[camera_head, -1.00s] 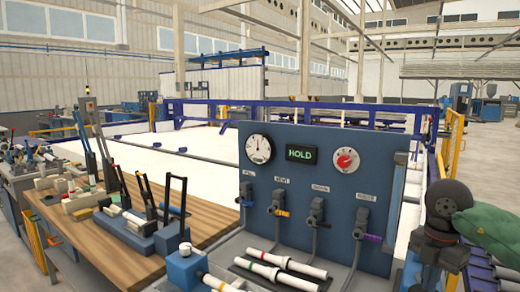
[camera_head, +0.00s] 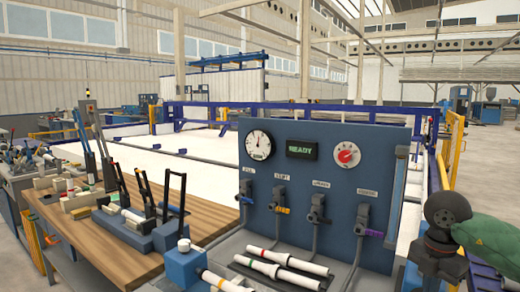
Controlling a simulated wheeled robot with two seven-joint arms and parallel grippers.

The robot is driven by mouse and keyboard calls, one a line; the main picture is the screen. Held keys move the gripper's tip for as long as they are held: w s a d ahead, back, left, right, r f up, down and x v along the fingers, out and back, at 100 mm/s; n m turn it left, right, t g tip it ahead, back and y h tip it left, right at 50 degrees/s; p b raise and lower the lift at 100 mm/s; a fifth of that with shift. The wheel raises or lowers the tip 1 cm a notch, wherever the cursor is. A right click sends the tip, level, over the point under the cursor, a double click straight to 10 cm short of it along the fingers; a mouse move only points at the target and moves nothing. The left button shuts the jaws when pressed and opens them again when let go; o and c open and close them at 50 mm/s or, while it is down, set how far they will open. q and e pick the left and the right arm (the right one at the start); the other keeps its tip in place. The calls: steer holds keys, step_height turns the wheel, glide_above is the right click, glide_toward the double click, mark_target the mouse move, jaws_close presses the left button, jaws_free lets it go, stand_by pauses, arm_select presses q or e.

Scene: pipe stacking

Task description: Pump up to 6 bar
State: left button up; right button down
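A blue test panel (camera_head: 330,135) stands at the centre right. It carries a white round gauge (camera_head: 258,145) with its needle pointing roughly straight up; its numbers are too small to read. A green-lit display (camera_head: 302,149) reads READY. A red-centred dial (camera_head: 347,154) is to its right. Below are several valves, among them one with a yellow handle (camera_head: 281,210) and one with a purple handle (camera_head: 372,233). No fingertips of my left or right gripper show. A dark rounded part (camera_head: 447,208) with a green piece (camera_head: 500,240) is at the right edge; I cannot tell what it is.
White pipes with coloured bands (camera_head: 285,262) lie in front of the panel. A blue block (camera_head: 184,265) stands left of them. A wooden bench (camera_head: 105,245) holds upright black-handled tools (camera_head: 145,195).

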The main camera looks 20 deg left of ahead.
steer(key=shift+f, duration=0.1)
steer(key=shift+f+b, duration=0.5)
steer(key=shift+f, duration=0.25)
steer(key=shift+f+b, duration=0.85)
steer(key=shift+f, duration=0.05)
steer(key=shift+s+a+r+p, duration=0.15)
steer(key=shift+r+p, duration=0.85)
steer(key=shift+r, duration=1.15)
steer(key=shift+s+d+r+p, duration=0.15)
steer(key=shift+r+p, duration=0.85)
steer(key=shift+r, duration=1.1)
steer(key=shift+a, duration=0.1)
steer(key=shift+r, duration=0.1)
